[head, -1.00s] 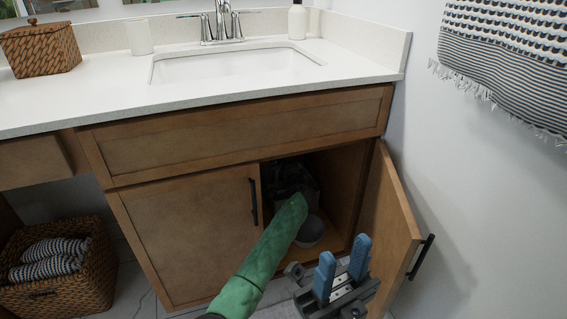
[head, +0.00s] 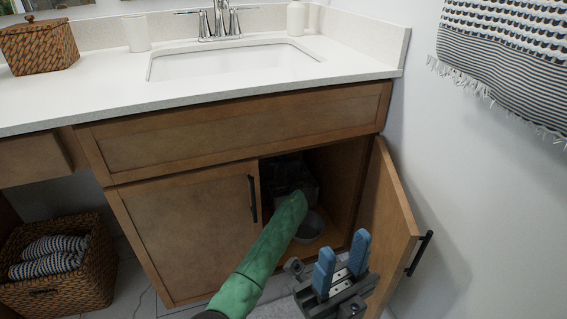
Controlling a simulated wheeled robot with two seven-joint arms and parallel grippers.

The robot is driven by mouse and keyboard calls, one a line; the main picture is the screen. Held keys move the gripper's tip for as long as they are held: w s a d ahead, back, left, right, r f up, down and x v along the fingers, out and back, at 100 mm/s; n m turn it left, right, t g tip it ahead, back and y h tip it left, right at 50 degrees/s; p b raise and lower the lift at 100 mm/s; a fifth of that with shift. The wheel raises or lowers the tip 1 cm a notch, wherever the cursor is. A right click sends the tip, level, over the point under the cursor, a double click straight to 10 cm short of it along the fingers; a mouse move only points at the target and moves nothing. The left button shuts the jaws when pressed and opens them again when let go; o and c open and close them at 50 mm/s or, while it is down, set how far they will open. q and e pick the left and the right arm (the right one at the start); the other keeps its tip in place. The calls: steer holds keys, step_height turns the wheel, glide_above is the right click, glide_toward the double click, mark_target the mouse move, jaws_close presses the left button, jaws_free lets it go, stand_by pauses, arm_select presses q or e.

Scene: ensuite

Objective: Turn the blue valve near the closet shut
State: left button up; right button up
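I cannot make out a blue valve in this view. The cabinet (head: 178,232) under the sink has its right door (head: 388,225) standing open and its left door shut. My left arm, in a green sleeve, reaches into the dark opening. My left gripper (head: 287,172) is a dark shape in shadow there, and its fingers cannot be told apart. My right gripper (head: 343,246) is in front of the opening, near the open door. Its two blue fingers stand apart with nothing between them.
A grey round item (head: 310,228) sits on the cabinet floor, partly behind my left arm. A wicker basket (head: 75,285) with striped towels stands at lower left. A striped towel (head: 510,70) hangs on the right wall. The counter (head: 100,102) overhangs the cabinet.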

arm_select(q)
steer(key=p+v, duration=0.1)
steer(key=v, duration=0.6)
steer(key=shift+s+p, duration=0.25)
steer(key=shift+p, duration=0.15)
steer(key=shift+d, duration=0.15)
